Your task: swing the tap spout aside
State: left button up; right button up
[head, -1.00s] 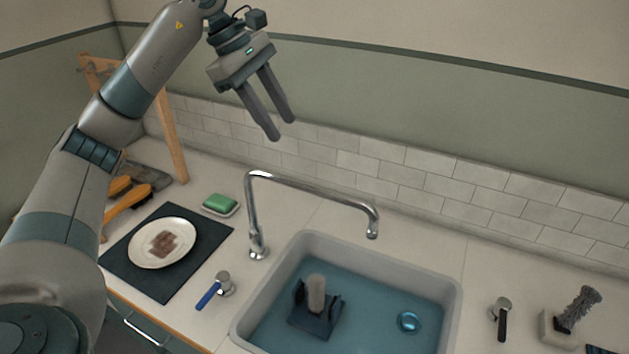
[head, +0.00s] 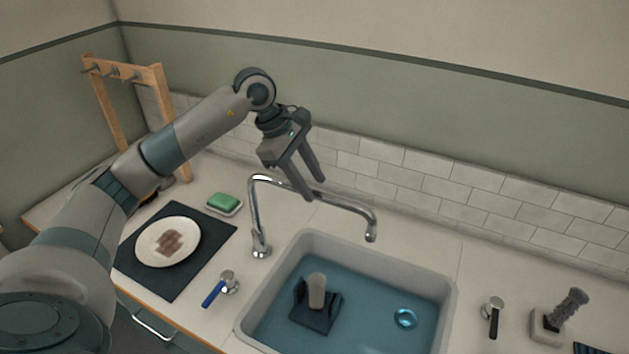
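My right gripper does not show.
The sink (head: 447,318) holds blue water, a dark holder with a grey cylinder (head: 317,290) and a shiny ring (head: 405,318).

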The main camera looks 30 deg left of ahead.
pick_arm(q)
jog(key=shift+x, duration=1.15)
jog(key=shift+c, duration=0.2)
grip_shut()
